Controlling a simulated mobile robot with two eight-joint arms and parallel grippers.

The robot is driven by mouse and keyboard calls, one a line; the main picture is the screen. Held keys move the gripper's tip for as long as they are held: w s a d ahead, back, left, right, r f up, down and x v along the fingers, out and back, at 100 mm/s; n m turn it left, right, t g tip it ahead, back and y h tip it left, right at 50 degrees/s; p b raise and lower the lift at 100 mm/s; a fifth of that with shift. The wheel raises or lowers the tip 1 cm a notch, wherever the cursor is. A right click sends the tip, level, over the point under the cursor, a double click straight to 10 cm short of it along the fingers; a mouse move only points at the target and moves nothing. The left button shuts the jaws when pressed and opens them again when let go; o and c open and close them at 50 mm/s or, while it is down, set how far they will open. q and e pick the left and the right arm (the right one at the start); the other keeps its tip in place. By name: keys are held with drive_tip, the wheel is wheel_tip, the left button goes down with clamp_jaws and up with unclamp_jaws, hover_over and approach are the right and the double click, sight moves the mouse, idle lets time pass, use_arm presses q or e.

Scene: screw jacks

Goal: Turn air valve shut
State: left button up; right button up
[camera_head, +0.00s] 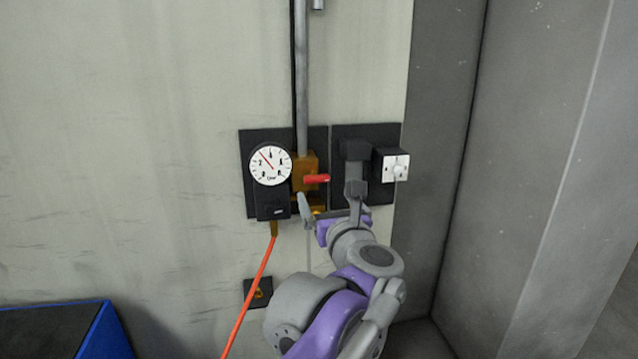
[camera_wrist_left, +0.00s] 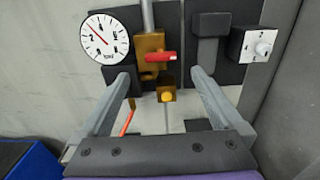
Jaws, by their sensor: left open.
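The air valve has a brass body (camera_head: 304,163) below a vertical grey pipe (camera_head: 302,80). Its red handle (camera_head: 317,179) points right, roughly crosswise to the pipe. In the left wrist view the red handle (camera_wrist_left: 160,57) lies level, just beyond and above the space between my fingertips. My left gripper (camera_head: 330,203) is open and empty, close below the handle; in the left wrist view my left gripper (camera_wrist_left: 160,82) has its fingers spread wide. No contact with the handle shows. My right gripper is not in view.
A round white gauge (camera_head: 270,165) sits left of the valve, with an orange hose (camera_head: 252,296) below. A boxed dial (camera_head: 396,167) is at the right. A yellow-brass part (camera_wrist_left: 166,95) sits below the handle. A grey column stands right; a blue-edged box (camera_head: 100,325) is lower left.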

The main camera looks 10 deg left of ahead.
sight(318, 181)
use_arm(q)
drive_tip(key=x, duration=0.7)
drive_tip(key=shift+w+p, duration=0.35)
drive_tip(key=c, duration=1.4)
